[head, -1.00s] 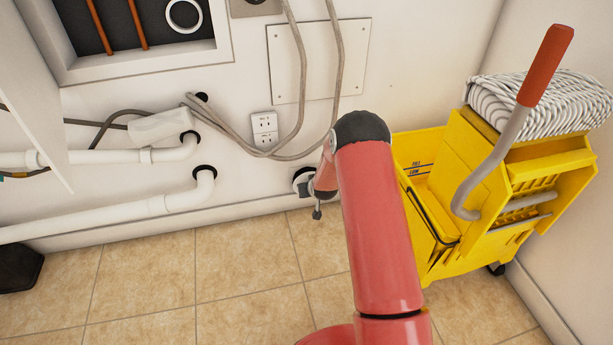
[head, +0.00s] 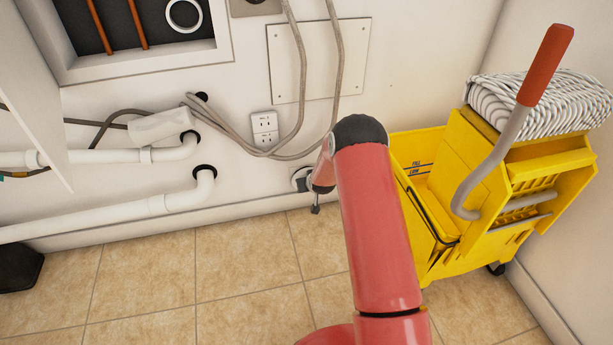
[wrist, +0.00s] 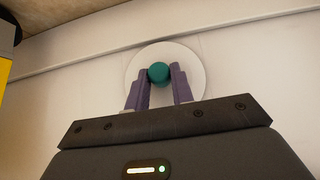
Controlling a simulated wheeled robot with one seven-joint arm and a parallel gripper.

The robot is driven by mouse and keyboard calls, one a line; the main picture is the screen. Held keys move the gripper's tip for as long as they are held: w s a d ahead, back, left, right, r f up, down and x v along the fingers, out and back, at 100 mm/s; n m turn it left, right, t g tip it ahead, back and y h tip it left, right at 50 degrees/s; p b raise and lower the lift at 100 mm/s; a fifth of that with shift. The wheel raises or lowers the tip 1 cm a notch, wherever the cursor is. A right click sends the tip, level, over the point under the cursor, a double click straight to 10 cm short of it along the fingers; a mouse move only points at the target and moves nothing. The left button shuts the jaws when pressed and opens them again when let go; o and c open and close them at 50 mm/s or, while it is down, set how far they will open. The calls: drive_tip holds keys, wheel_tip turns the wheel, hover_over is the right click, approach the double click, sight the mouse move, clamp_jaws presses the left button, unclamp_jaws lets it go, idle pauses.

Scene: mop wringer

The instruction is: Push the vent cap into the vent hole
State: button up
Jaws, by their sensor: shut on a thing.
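The vent cap shows in the wrist view as a round teal knob (wrist: 158,73). My gripper (wrist: 160,77) has its two purple fingers closed on either side of the knob. A white round disc (wrist: 192,58) is right behind the knob, at the wall; I cannot tell whether it is part of the cap or the vent's rim. No open hole shows; the knob and fingers cover the middle.
A yellow mop bucket (head: 440,240) with a red-handled wringer stands right of my arm. White pipes (head: 120,205) and grey hoses (head: 297,80) run along the wall at left and above. An outlet (head: 264,128) is above the fitting.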

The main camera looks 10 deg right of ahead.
drive_tip(key=shift+w, duration=0.3)
idle(0.6)
drive_tip(key=o, duration=1)
drive_tip(key=shift+o, duration=0.2)
